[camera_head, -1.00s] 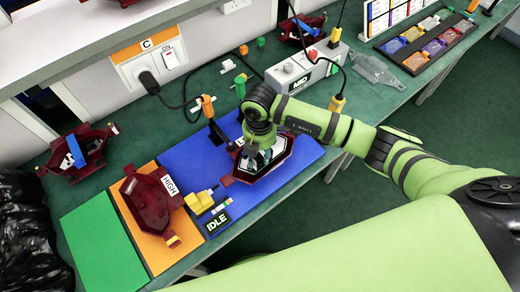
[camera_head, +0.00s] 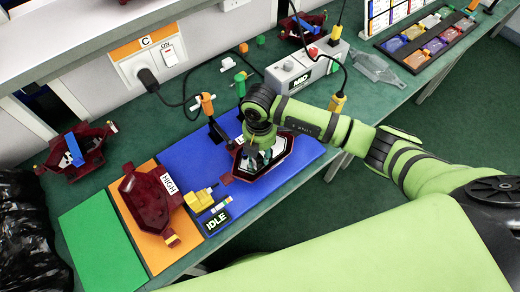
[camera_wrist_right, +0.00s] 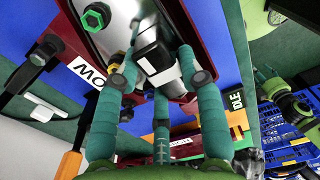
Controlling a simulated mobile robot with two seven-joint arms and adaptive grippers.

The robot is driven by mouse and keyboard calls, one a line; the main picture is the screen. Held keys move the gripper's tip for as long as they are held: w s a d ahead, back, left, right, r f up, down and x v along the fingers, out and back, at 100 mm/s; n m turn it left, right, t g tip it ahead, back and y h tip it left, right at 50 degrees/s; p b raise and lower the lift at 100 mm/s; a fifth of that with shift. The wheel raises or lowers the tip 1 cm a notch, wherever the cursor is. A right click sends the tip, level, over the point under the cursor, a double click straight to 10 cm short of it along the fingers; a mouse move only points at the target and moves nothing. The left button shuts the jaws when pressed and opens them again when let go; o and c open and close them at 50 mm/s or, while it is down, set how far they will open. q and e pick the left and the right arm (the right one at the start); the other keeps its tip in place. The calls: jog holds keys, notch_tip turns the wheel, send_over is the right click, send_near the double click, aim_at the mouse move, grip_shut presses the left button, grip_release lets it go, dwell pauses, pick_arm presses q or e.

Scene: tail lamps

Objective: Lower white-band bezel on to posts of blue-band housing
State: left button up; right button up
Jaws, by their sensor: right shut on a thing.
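My right gripper (camera_wrist_right: 155,85) is shut on a black block with a white band, the handle of the white-band bezel (camera_wrist_right: 110,35), a pale shiny plate. In the head view, the gripper (camera_head: 258,152) is over a dark red housing (camera_head: 240,176) on the blue mat. The bezel lies over or within this housing; the fingers hide the posts, and I cannot tell whether it is seated. No blue band shows on this housing. A dark red housing with a blue band (camera_head: 73,150) stands at the far left. A green arm, seemingly my left (camera_wrist_right: 295,110), shows at the wrist view's right.
A dark red housing labelled HIGH (camera_head: 150,200) stands on the orange mat. A yellow connector (camera_head: 197,200) and IDLE sign (camera_head: 216,222) are at the blue mat's front. A grey control box (camera_head: 305,68) with cables stands behind. The green mat (camera_head: 100,245) is bare.

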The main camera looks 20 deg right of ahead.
jog(key=shift+f+b, duration=0.6)
jog(key=shift+f, duration=0.3)
jog(key=o, duration=1.3)
jog(key=shift+c, duration=0.2)
jog(key=shift+r, duration=0.1)
jog(key=shift+r, duration=0.25)
notch_tip(320, 180, up, 11)
jog(key=shift+r, duration=0.15)
